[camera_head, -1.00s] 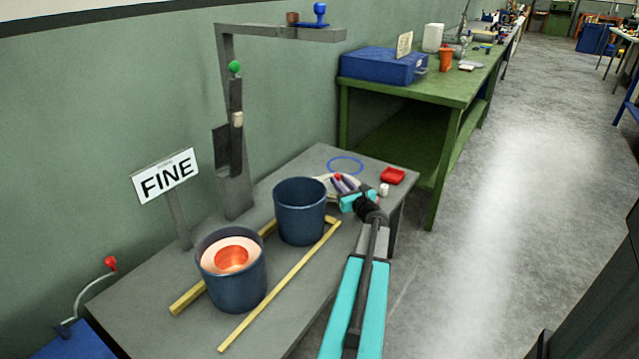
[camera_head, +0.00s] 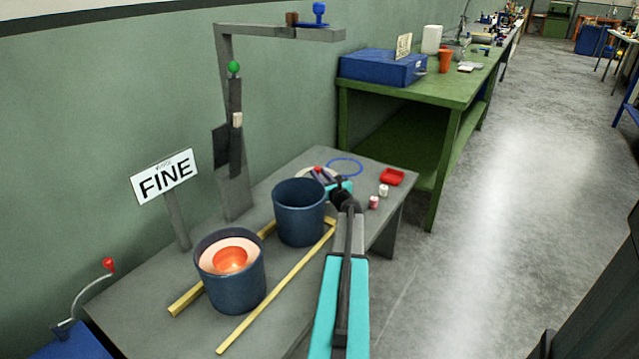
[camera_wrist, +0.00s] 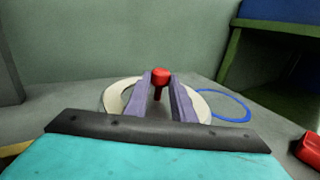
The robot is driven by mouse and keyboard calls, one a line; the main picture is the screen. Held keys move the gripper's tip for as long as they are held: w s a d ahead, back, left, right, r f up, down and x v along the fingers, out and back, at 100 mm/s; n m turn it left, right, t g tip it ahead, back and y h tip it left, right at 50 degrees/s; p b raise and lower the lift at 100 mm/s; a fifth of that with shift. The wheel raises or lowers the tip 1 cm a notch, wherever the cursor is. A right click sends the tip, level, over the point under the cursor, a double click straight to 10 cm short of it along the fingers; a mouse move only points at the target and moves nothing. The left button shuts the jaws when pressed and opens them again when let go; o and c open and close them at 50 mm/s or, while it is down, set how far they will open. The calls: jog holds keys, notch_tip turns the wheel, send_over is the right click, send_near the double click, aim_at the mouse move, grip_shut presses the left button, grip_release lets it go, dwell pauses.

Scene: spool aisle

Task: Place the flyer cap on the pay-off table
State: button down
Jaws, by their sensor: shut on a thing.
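The flyer cap is a cream disc with a red knob on a thin stem. My gripper (camera_wrist: 161,86) is shut on the stem, its two purple-grey fingers on either side under the knob (camera_wrist: 161,73). The disc (camera_wrist: 115,94) shows around the fingers in the wrist view. In the head view the cap (camera_head: 305,174) is partly hidden by my gripper (camera_head: 321,174) and the dark blue bucket. It is over the far part of the grey pay-off table (camera_head: 150,300), left of a blue ring (camera_head: 345,166). I cannot tell if it touches the table.
Two dark blue buckets (camera_head: 299,215) (camera_head: 235,288) stand between yellow rails (camera_head: 270,295). A grey post (camera_head: 232,190) with an overhead arm rises behind them. The blue ring encloses bare tabletop.

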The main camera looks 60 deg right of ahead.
jog(key=shift+f+b, duration=0.35)
jog(key=shift+f, duration=1.35)
jog(key=shift+f, duration=0.2)
jog(key=c, duration=1.5)
grip_release()
jog(key=shift+r, duration=0.2)
jog(key=v, duration=1)
jog(key=shift+s+a, duration=0.1)
jog(key=shift+s, duration=0.05)
jog(key=shift+v, duration=0.85)
jog(key=shift+s+f, duration=0.1)
